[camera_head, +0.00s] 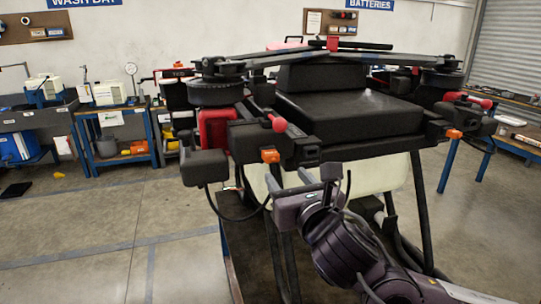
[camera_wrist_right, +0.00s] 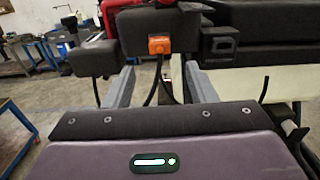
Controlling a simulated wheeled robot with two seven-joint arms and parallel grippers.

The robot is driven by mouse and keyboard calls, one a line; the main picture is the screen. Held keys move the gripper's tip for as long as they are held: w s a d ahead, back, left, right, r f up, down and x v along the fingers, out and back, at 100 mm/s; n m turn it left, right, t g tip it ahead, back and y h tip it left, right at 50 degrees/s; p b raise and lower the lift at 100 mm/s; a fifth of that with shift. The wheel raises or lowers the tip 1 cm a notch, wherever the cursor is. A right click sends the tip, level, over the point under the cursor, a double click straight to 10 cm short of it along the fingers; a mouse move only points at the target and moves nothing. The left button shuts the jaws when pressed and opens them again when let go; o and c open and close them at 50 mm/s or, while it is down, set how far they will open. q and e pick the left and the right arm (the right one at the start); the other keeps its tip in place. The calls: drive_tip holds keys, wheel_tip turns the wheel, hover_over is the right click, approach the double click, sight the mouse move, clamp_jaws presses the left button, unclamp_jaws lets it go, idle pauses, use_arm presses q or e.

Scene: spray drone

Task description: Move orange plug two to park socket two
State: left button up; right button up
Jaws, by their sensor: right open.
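An orange plug (camera_head: 270,155) sits on the front edge of the drone (camera_head: 350,115), below a red-ended arm clamp. It also shows in the right wrist view (camera_wrist_right: 159,45), upper middle. A second orange plug (camera_head: 453,134) is on the drone's right side; I see no numbers on either. My right gripper (camera_head: 288,178) is just below and in front of the nearer plug. In the right wrist view its two grey fingers (camera_wrist_right: 161,82) are apart with no plug between them, and the plug appears beyond them. I cannot identify park socket two. My left gripper is not in view.
A pale tank (camera_head: 395,175) hangs under the drone between dark legs, with black hoses and cables near my right arm. Workbenches (camera_head: 115,145) stand along the left wall. A table (camera_head: 515,145) stands at right. The floor at left is mostly clear.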

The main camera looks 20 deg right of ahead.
sight(273, 160)
drive_tip(key=shift+w, duration=0.1)
drive_tip(key=w+p, duration=0.2)
drive_tip(key=w, duration=0.1)
drive_tip(key=w+p, duration=0.1)
drive_tip(key=shift+w+a+r, duration=0.1)
drive_tip(key=shift+w+r, duration=0.15)
drive_tip(key=shift+w, duration=0.1)
drive_tip(key=shift+w+f, duration=0.2)
drive_tip(key=shift+w, duration=1.9)
drive_tip(key=shift+f+b, duration=0.1)
drive_tip(key=shift+b, duration=0.6)
drive_tip(key=shift+c, duration=0.3)
clamp_jaws()
drive_tip(key=shift+s, duration=0.1)
